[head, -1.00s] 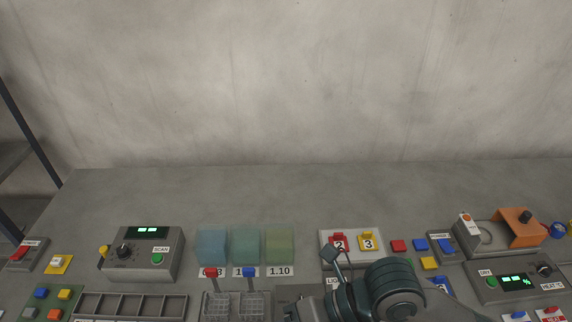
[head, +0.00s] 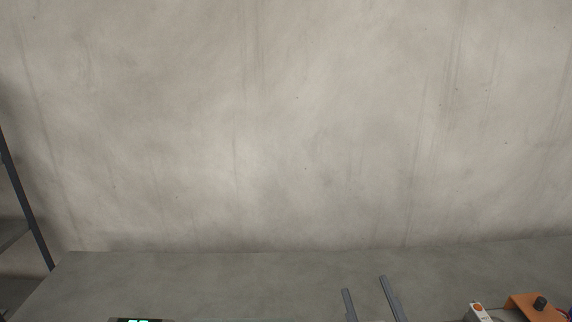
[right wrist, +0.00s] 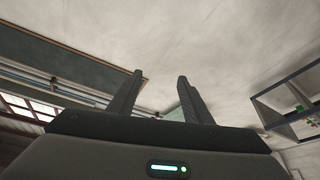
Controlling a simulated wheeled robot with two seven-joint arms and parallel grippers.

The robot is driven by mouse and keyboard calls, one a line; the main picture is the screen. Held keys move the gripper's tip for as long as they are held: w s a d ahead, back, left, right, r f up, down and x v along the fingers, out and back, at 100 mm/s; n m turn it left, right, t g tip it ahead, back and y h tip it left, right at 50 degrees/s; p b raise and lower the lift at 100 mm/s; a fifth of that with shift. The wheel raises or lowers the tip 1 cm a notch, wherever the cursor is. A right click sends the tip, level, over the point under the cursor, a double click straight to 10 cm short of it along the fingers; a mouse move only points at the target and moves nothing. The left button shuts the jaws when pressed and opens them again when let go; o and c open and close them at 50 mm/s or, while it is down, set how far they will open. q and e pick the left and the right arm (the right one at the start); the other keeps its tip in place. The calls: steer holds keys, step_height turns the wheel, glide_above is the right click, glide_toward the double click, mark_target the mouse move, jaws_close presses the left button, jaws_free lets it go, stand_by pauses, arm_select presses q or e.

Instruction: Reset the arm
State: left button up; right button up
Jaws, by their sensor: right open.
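My right gripper (head: 368,294) shows at the bottom of the head view, right of the middle. Only its two grey fingers are in the frame, pointing up and standing apart with nothing between them. In the right wrist view the right gripper (right wrist: 160,98) is also open and empty, its two dark fingers raised toward the pale ceiling or wall. The rest of my right arm is below the head view. My left gripper is in neither view.
The bare grey rear of the bench (head: 230,280) runs below a concrete wall (head: 290,130). An orange device (head: 535,308) stands at bottom right, and the top of a display unit (head: 140,320) shows at bottom left. A dark metal frame (head: 25,205) stands at the left edge.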

steer(key=s+d+f+m+g+h, duration=0.2)
steer(key=d+f+g+h, duration=0.15)
steer(key=f, duration=0.65)
steer(key=s+d+f+m+g+h, duration=0.1)
steer(key=d+f+m+g+h, duration=0.3)
steer(key=f, duration=0.6)
steer(key=s+f+n+g+y, duration=0.1)
steer(key=s+f+g+y, duration=0.3)
steer(key=s+f+g, duration=1.05)
steer(key=s+f+t+b, duration=0.15)
steer(key=s+f, duration=0.25)
steer(key=f, duration=1.4)
steer(key=s+f+t+b, duration=0.1)
steer(key=s+f+b, duration=0.15)
steer(key=f, duration=1.45)
steer(key=s+d+f+g+b, duration=0.1)
steer(key=s+d+f, duration=0.3)
steer(key=s+f, duration=1.4)
steer(key=shift+f+n+h+b, duration=0.3)
steer(key=shift+f+h+b, duration=0.05)
steer(key=shift+f+b, duration=0.45)
